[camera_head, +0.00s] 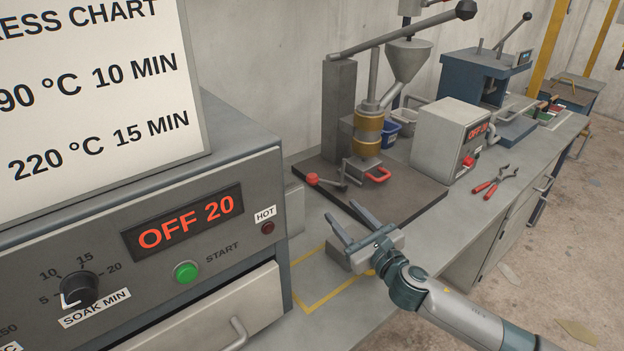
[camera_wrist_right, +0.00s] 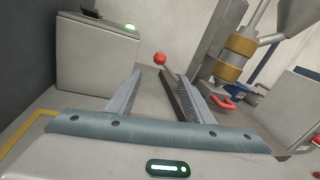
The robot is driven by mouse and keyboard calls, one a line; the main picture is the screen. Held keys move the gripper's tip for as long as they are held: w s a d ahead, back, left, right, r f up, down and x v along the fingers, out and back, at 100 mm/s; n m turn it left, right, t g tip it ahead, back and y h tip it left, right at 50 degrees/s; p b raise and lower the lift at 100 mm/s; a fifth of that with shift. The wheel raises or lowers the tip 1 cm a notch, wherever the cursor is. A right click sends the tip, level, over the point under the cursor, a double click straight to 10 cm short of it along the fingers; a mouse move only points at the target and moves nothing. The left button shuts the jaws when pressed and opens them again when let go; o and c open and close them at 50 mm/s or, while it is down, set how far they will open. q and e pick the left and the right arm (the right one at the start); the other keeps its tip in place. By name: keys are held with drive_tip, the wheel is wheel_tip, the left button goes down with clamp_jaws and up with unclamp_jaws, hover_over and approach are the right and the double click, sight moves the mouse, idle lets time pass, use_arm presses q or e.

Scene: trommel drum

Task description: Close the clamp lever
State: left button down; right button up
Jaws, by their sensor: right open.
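A lever with a red ball knob (camera_head: 312,179) sits at the near left of the press base, beside a small metal block under the brass-banded barrel (camera_head: 368,135). The knob also shows in the right wrist view (camera_wrist_right: 160,59), just beyond the fingertips and between their lines. A red loop handle (camera_head: 378,175) sticks out at the right of the block. My right gripper (camera_head: 345,214) is open and empty, on the near side of the press base, its fingers pointing toward the knob. It is apart from the lever. My left gripper is out of view.
An oven (camera_head: 140,240) with an "OFF 20" display fills the left. A grey control box (camera_head: 440,140) and red-handled pliers (camera_head: 495,182) are right of the press. A yellow outline (camera_head: 310,300) marks the bench below my right gripper. A long press arm (camera_head: 400,32) extends above.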

drive_tip(key=shift+w, duration=0.1)
drive_tip(key=p, duration=0.1)
approach(316, 183)
drive_tip(key=x, duration=1)
drive_tip(key=shift+r, duration=0.1)
drive_tip(key=shift+w+a, duration=0.3)
drive_tip(key=shift+w, duration=0.15)
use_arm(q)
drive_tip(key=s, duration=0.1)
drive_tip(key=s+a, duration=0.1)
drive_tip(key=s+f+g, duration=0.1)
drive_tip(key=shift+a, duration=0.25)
use_arm(e)
drive_tip(key=shift+w+a, duration=0.15)
drive_tip(key=shift+w, duration=0.15)
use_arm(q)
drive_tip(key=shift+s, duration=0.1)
use_arm(e)
clamp_jaws()
